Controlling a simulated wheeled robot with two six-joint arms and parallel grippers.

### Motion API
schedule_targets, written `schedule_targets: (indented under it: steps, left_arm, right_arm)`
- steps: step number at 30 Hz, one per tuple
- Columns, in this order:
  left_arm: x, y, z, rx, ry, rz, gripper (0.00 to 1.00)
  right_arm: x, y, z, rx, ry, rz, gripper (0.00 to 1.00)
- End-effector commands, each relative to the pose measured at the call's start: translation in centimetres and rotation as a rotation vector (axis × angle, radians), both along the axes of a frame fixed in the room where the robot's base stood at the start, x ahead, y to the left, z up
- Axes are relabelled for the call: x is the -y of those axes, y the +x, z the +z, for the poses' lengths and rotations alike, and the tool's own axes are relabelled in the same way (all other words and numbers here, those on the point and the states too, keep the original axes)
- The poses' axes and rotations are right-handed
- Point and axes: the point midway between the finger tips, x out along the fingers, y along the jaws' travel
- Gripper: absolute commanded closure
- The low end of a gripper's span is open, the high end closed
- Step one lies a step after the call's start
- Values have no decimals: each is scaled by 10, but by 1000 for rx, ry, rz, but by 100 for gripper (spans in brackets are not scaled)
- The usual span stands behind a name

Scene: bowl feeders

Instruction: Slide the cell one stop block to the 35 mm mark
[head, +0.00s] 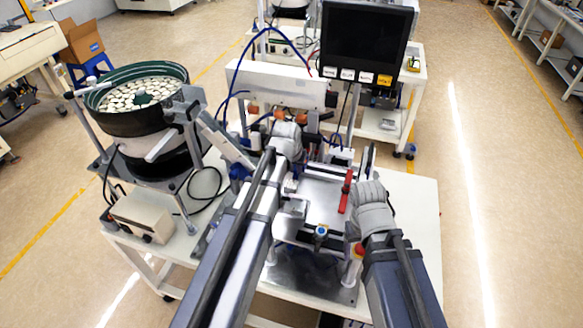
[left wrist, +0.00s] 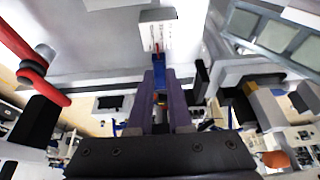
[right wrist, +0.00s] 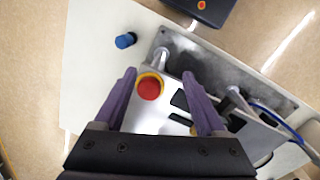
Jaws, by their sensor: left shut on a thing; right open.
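In the left wrist view, my left gripper (left wrist: 160,88) is shut on a narrow blue piece (left wrist: 159,72), which looks like the stop block. A thin red pointer (left wrist: 157,48) stands at its far end, against a white plate with dark marks (left wrist: 157,33). The numbers are too small to read. In the head view my left gripper (head: 290,186) is over the left part of the fixture, and its arm hides most of the block. My right gripper (right wrist: 163,78) is open and empty, with a red emergency button on a yellow ring (right wrist: 149,88) visible between its fingers.
A bowl feeder (head: 140,115) full of pale parts stands left of the fixture. A red bar (head: 346,192) crosses the fixture plate. A dark screen (head: 365,40) rises behind. A blue knob (right wrist: 125,40) sits near the red button.

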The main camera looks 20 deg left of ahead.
Motion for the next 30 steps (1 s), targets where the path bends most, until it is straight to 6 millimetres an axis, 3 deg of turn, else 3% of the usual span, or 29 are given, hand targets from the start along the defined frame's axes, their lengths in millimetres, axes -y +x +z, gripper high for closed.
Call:
schedule_targets:
  steps: [4,5,12,23,30]
  left_arm:
    - [-1,0,0,0,1,0,100]
    - [-1,0,0,0,1,0,80]
    - [-1,0,0,0,1,0,53]
    - [-1,-1,3,0,1,0,52]
    - [-1,-8,22,0,1,0,52]
  right_arm:
    - [0,0,0,0,0,0,27]
    - [0,0,0,0,0,0,27]
    - [0,0,0,0,0,0,27]
    - [0,0,3,0,0,0,27]
    - [0,0,22,0,1,-4,27]
